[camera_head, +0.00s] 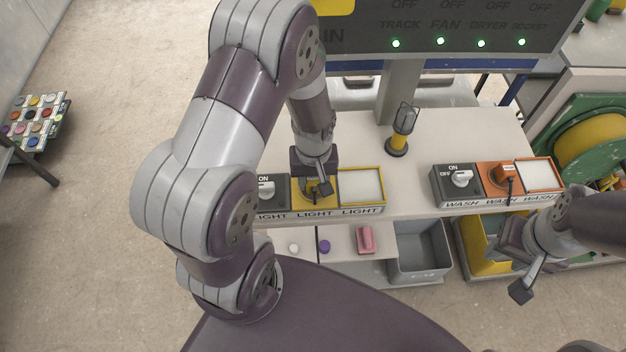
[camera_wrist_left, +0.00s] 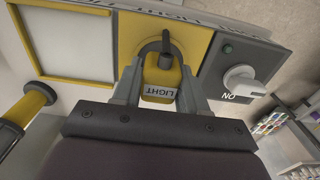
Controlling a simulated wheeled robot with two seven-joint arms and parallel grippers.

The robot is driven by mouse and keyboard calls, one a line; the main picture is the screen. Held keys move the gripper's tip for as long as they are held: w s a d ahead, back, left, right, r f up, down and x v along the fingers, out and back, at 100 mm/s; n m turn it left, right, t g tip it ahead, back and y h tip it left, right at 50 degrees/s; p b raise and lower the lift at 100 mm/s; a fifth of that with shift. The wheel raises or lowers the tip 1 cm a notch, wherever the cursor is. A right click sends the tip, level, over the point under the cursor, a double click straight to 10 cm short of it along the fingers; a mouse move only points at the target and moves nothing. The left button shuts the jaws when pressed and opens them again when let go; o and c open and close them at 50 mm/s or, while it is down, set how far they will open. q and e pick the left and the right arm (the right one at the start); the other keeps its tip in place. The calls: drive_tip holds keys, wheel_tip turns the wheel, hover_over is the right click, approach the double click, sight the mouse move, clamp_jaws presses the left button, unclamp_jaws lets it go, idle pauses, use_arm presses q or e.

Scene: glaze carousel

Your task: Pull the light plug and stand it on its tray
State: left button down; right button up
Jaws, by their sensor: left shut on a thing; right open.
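The yellow light plug (camera_wrist_left: 160,82), marked LIGHT, sits at the yellow socket panel (camera_wrist_left: 125,30) in the left wrist view, with a dark cable loop at its far end. My left gripper (camera_head: 318,187) is shut on it, one finger on each side; in the left wrist view the fingers (camera_wrist_left: 160,92) grip it closely. I cannot tell whether it is fully seated. The light tray (camera_head: 361,170), yellow-rimmed with a pale floor, is empty just right of the socket. My right gripper (camera_head: 515,264) is open and empty at the lower right, away from the table.
The light switch (camera_head: 265,188) is left of the socket. The wash switch (camera_head: 461,179), orange wash plug (camera_head: 502,172) and wash tray (camera_head: 538,160) stand to the right. A grey bin (camera_head: 420,250) is below the front edge.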

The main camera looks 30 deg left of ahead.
use_arm(q)
drive_tip(key=shift+r+p, duration=2.35)
drive_tip(key=shift+r, duration=0.25)
drive_tip(key=shift+w+d, duration=0.1)
hover_over(360, 187)
idle(0.3)
drive_tip(key=shift+f, duration=0.2)
drive_tip(key=shift+f+b, duration=1.95)
drive_tip(key=shift+f, duration=0.95)
